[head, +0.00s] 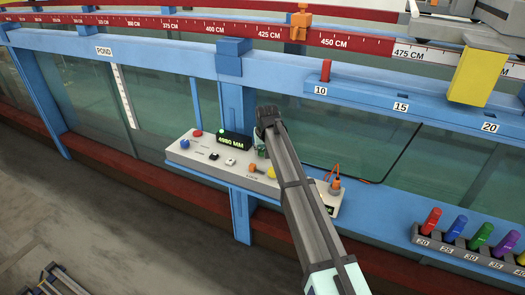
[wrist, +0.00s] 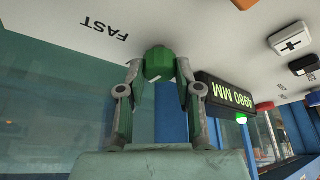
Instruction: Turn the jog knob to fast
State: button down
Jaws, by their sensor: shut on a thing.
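The jog knob, a green faceted knob (wrist: 159,62), sits on the pale control panel (head: 184,156). In the wrist view the word FAST (wrist: 105,29) is printed upside down to the left of the knob. A short pale mark shows on the knob's near edge; which setting it points to I cannot tell. My gripper (wrist: 160,66) has a finger on each side of the knob and is shut on it. In the head view my arm hides most of the knob and its labels.
The panel also carries a display (head: 233,140) reading 4980 MM, a red button (head: 197,133), a blue knob (head: 185,144), a yellow knob (head: 272,172) and an orange plug (head: 335,186) with a cable. Coloured pegs (head: 454,228) stand in a rack at right.

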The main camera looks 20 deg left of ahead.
jog(key=m+b, duration=0.1)
jog(key=m, duration=0.1)
jog(key=m+h+b, duration=0.1)
jog(key=m, duration=0.1)
jog(key=shift+a+f+t+h, duration=0.15)
jog(key=shift+a+t+h, duration=0.05)
jog(key=shift+t+h, duration=0.1)
jog(key=m+h+b, duration=0.1)
jog(key=m, duration=0.3)
jog(key=shift+h, duration=0.3)
jog(key=m+b, duration=0.1)
jog(key=m, duration=0.1)
jog(key=m+h+b, duration=0.1)
jog(key=m, duration=0.1)
jog(key=shift+a+m+h, duration=0.15)
jog(key=shift+m+h, duration=0.15)
jog(key=shift+m+g+h+b, duration=0.5)
jog(key=shift+m+g+b, duration=0.3)
jog(key=shift+m, duration=1)
jog(key=c, duration=0.8)
grip_release()
